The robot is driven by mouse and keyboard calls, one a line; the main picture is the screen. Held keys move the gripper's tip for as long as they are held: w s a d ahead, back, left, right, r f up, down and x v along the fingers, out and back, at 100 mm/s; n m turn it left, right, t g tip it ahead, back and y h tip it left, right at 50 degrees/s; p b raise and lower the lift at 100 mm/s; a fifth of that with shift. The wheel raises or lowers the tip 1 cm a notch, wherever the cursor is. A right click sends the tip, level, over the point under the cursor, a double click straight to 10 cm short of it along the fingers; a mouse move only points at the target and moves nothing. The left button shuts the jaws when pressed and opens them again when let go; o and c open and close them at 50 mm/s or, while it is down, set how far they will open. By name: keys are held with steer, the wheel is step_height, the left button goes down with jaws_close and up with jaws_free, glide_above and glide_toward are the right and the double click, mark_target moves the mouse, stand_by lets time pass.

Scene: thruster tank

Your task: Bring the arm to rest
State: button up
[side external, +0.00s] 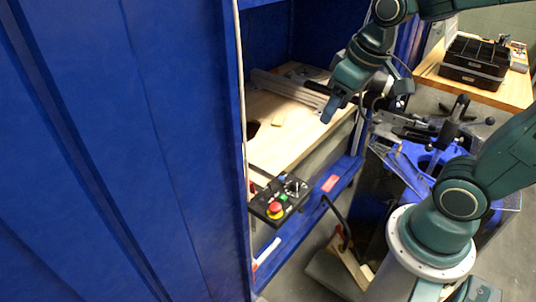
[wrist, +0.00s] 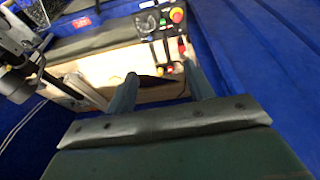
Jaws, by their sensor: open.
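My gripper (side external: 328,112) hangs from the arm in the upper middle of the side view, pointing down in front of the blue cabinet's opening. In the wrist view my gripper (wrist: 160,68) shows two separated fingers with nothing held between them. A control panel (side external: 265,205) with a red knob on yellow and some switches sits at the cabinet's front edge, below and left of my gripper. The panel (wrist: 147,22) also shows at the top of the wrist view, beyond the fingertips.
The blue cabinet (side external: 120,150) fills the left. Its wooden shelf (side external: 290,135) has a dark hole and a metal rail. Metal and blue equipment (side external: 425,160) stands right of my gripper. A black organizer box (side external: 475,62) sits on a wooden table behind.

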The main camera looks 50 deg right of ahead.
steer(key=s+a+r+t, duration=0.1)
steer(key=s+r, duration=0.2)
steer(key=s, duration=0.5)
steer(key=shift+a+t, duration=0.35)
steer(key=shift+t, duration=0.05)
steer(key=shift+c, duration=0.2)
stand_by(0.4)
